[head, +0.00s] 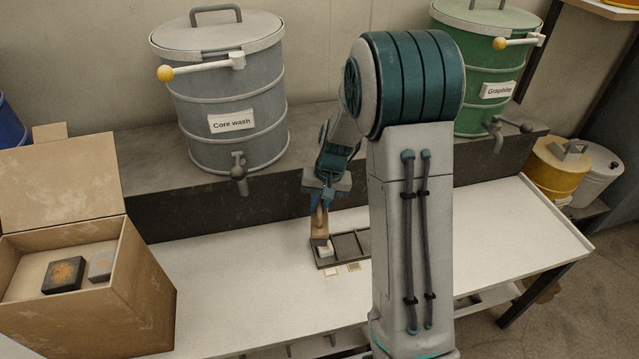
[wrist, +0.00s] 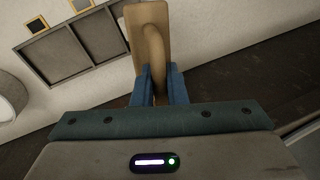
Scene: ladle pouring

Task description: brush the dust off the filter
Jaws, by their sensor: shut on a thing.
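My gripper (wrist: 160,82) is shut on the curved handle of a wooden brush (wrist: 146,35). In the head view my gripper (head: 320,200) points down, with the brush (head: 320,229) below it over the left end of a dark tray. The tray (head: 363,257) has several compartments and lies on the white table; it also shows in the wrist view (wrist: 68,54). A pale block (head: 325,251) shows under the brush at the tray's left end; I cannot tell whether it is bristles or the filter. The brush's underside is hidden in the wrist view.
Two small cards lie before the tray, one pale (head: 331,272) and one darker (head: 354,266). An open cardboard box (head: 150,290) with blocks stands left. A grey drum (head: 225,90) and green drum (head: 487,65) stand behind on a ledge. The table's right side is clear.

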